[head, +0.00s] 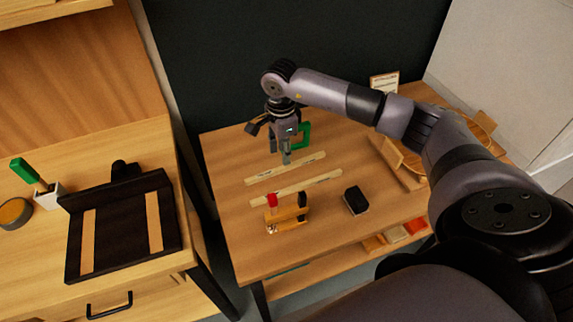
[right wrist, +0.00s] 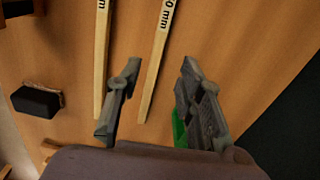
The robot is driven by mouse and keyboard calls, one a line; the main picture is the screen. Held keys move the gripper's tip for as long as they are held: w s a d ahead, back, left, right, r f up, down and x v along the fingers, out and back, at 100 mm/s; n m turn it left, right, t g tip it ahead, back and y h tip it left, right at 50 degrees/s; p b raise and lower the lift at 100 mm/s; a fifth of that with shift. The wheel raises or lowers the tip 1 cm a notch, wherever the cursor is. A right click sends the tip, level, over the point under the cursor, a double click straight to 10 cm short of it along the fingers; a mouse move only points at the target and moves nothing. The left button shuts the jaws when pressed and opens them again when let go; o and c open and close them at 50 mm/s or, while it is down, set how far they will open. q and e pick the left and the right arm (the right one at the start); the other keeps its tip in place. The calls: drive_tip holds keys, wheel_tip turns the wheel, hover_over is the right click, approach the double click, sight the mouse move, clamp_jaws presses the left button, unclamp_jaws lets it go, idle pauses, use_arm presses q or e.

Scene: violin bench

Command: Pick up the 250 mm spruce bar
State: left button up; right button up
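Two pale wooden bars lie roughly parallel on the right-hand table: a far bar (head: 262,176) and a near bar (head: 322,181). Both carry printing. In the right wrist view the far bar (right wrist: 158,62) shows a label ending in "0 mm", and the near bar (right wrist: 101,60) shows "mm"; I cannot read which is 250 mm. My right gripper (head: 287,158) is open and empty, pointing down over the far bar. In the right wrist view its fingers (right wrist: 161,66) stand apart on either side of the far bar's line. My left gripper is not in view.
A green object (head: 304,135) stands just behind my right gripper. A wooden holder (head: 287,213) with a red-topped item and a dark block (head: 355,200) are in front of the bars. A dark board (head: 122,225) with two light strips lies on the left bench.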

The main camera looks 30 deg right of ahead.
sight(283, 167)
drive_tip(key=shift+s+f+p, duration=0.15)
drive_tip(key=shift+f+p, duration=0.15)
drive_tip(key=shift+f, duration=0.2)
wheel_tip(283, 167, down, 4)
drive_tip(key=shift+r+p, duration=0.15)
drive_tip(key=shift+p, duration=0.5)
drive_tip(key=shift+f, duration=0.35)
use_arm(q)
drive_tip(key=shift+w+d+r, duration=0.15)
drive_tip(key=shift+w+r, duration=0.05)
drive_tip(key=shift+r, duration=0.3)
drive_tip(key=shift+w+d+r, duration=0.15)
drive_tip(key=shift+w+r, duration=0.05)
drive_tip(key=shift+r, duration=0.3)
use_arm(e)
clamp_jaws()
